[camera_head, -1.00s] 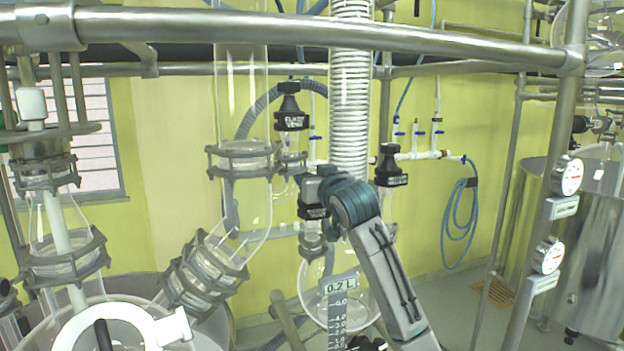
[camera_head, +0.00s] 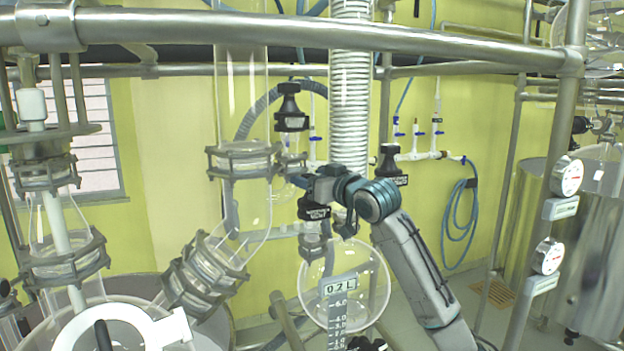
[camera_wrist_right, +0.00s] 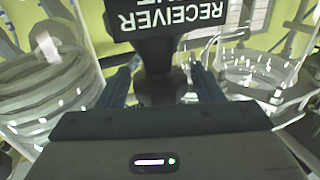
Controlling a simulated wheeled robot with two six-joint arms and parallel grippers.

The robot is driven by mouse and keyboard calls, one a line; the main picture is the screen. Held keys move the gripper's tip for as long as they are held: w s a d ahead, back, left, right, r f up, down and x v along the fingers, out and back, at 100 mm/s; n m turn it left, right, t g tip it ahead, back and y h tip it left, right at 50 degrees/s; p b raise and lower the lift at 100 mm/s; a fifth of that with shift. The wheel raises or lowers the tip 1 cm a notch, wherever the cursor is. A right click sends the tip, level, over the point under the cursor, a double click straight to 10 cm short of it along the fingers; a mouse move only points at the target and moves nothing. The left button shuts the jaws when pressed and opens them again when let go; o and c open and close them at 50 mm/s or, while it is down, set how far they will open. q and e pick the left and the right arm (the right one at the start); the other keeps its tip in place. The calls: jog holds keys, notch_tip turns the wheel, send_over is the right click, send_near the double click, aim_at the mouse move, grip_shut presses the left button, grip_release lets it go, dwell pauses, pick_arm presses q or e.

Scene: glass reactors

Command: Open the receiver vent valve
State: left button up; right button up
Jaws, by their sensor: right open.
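The receiver vent valve is a black valve with white lettering. In the right wrist view its label (camera_wrist_right: 180,20), upside down, reads "RECEIVER", with a second line partly cut off. Its black knob (camera_wrist_right: 158,82) stands between the two fingers of my right gripper (camera_wrist_right: 163,88). The fingers are apart, one on each side of the knob; I cannot tell whether they touch it. In the head view my right gripper (camera_head: 318,183) is just above a black label (camera_head: 313,210) over the glass receiver flask (camera_head: 372,285), and hides the knob. My left gripper is not in view.
A flask vent valve (camera_head: 291,121) stands up and left of the gripper, and another black valve (camera_head: 389,163) to the right. A coiled condenser (camera_head: 350,95) rises behind. A steel rail (camera_head: 300,32) crosses the top. Flanged glass (camera_head: 243,160) is close on the left.

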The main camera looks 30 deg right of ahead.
jog(key=m+h, duration=0.1)
jog(key=h, duration=0.1)
jog(key=shift+m+h, duration=0.3)
jog(key=m+h, duration=0.2)
jog(key=h, duration=0.1)
jog(key=shift+a+g, duration=0.15)
jog(key=shift+g, duration=0.15)
jog(key=shift+m+g+h, duration=0.8)
jog(key=shift+m+h, duration=0.7)
jog(key=shift+h, duration=0.7)
jog(key=c, duration=0.8)
jog(key=shift+o, duration=0.2)
jog(key=shift+d+n+t+y, duration=0.15)
jog(key=shift+n+t+y, duration=0.35)
jog(key=shift+n+y, duration=0.7)
jog(key=shift+d+n+t+y, duration=0.15)
jog(key=shift+n+t+y, duration=0.5)
jog(key=shift+y, duration=0.95)
jog(key=shift+a+n+y, duration=0.15)
jog(key=shift+n+y, duration=1.3)
jog(key=shift+y, duration=0.75)
